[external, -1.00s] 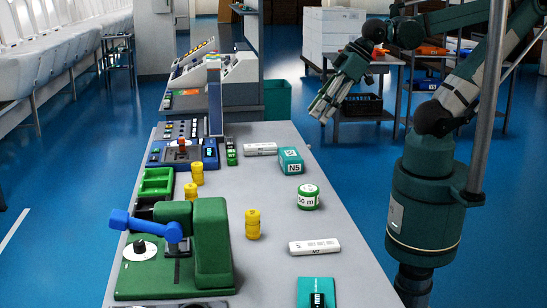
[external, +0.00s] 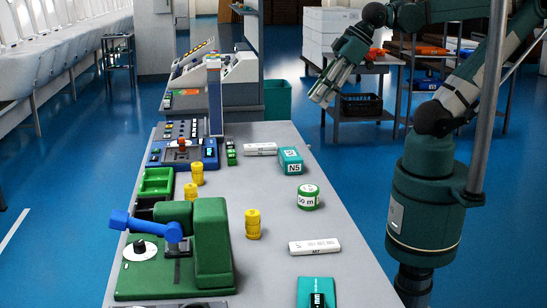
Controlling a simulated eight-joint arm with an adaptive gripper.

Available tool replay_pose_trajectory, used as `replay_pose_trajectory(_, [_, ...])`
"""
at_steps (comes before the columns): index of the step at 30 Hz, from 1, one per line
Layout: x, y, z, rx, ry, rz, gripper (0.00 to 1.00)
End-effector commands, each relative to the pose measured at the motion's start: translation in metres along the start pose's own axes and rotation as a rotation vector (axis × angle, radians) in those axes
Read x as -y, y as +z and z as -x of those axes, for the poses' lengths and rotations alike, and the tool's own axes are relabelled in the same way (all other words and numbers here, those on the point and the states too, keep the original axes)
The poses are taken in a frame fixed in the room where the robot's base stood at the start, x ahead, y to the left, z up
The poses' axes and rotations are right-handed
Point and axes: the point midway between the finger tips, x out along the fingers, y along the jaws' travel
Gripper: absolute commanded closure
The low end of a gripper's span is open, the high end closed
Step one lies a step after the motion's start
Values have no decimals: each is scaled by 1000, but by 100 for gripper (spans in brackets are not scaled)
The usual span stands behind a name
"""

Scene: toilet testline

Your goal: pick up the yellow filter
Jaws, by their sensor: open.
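Several yellow filters stand on the grey table. One yellow filter (external: 253,224) is upright near the middle, right of the green press. Another yellow filter (external: 197,172) stands farther back on the left. A third yellow filter (external: 191,193) is just in front of that one, beside the green tray. My gripper (external: 322,99) is open and empty, raised beyond the table's far right edge and pointing down. It is well apart from all the filters.
A green press (external: 210,247) with a blue lever stands front left. A green-white roll (external: 308,197), white box (external: 314,246), teal N5 box (external: 290,160) and blue control panel (external: 183,152) are also on the table (external: 270,270). The green tray (external: 157,182) lies at left.

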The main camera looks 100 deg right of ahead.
Motion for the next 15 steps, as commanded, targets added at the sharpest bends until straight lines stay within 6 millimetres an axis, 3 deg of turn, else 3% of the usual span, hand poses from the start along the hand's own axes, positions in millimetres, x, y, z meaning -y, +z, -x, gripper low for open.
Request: replay_pose_trajectory(15, [10, -14, -23, 53, 76, -22, 57])
